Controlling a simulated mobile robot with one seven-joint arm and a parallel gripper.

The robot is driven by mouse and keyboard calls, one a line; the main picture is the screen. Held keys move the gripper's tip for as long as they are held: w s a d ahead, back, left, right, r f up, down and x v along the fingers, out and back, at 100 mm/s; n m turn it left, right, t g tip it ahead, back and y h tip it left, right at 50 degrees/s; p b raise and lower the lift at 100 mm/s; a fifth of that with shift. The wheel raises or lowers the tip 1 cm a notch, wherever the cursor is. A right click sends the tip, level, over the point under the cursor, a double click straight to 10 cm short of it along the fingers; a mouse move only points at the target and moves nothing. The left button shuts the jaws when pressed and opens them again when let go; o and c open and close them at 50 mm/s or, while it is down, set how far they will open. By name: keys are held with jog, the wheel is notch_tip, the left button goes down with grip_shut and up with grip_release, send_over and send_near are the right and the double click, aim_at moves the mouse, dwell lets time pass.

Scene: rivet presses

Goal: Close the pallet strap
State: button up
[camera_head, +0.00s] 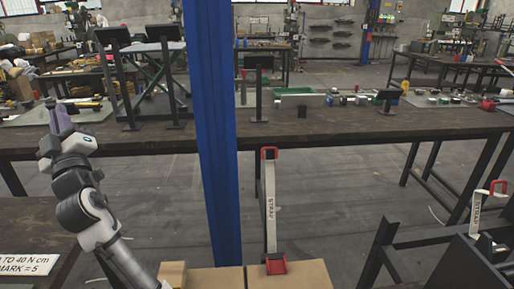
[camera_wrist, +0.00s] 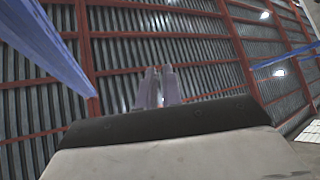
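A second pale bar with similar lettering (camera_head: 475,212) and a red top stands at the far right. My gripper (camera_head: 55,112) points up at the left, well apart from both bars. In the wrist view its two fingers (camera_wrist: 160,86) are close together with nothing seen between them.
A blue post (camera_head: 213,130) stands between my gripper and the middle bar. A long dark workbench (camera_head: 330,128) with stands and small parts crosses behind. A dark frame (camera_head: 450,260) is at the lower right. A sign (camera_head: 30,268) lies at lower left.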

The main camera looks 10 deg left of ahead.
jog(key=w+d+f+m+h, duration=0.1)
jog(key=w+f+h, duration=0.1)
jog(key=w, duration=0.3)
jog(key=w+d+f+m+t+h, duration=0.1)
jog(key=w+f+h, duration=0.1)
jog(key=w+h, duration=0.2)
jog(key=w+d+f+m+h, duration=0.1)
jog(key=w+f+h, duration=0.2)
jog(key=w, duration=0.3)
jog(key=shift+w+t+h, duration=0.3)
jog(key=shift+h, duration=0.3)
grip_shut()
jog(key=w+d+f+m+g+h, duration=0.25)
jog(key=w+d+f+h, duration=0.25)
jog(key=w+d+h, duration=0.3)
jog(key=w+d+f+m+g+h, duration=0.25)
jog(key=w+d+f+h, duration=0.3)
jog(key=d+h, duration=0.3)
jog(key=d+f+m+g+h+p, duration=0.2)
jog(key=d+g+h+p, duration=0.3)
jog(key=d, duration=1.3)
jog(key=shift+s+d+f+g, duration=0.25)
jog(key=shift+d+f+g, duration=0.15)
jog(key=shift+g, duration=0.3)
jog(key=shift+a, duration=0.1)
jog(key=shift+s, duration=0.1)
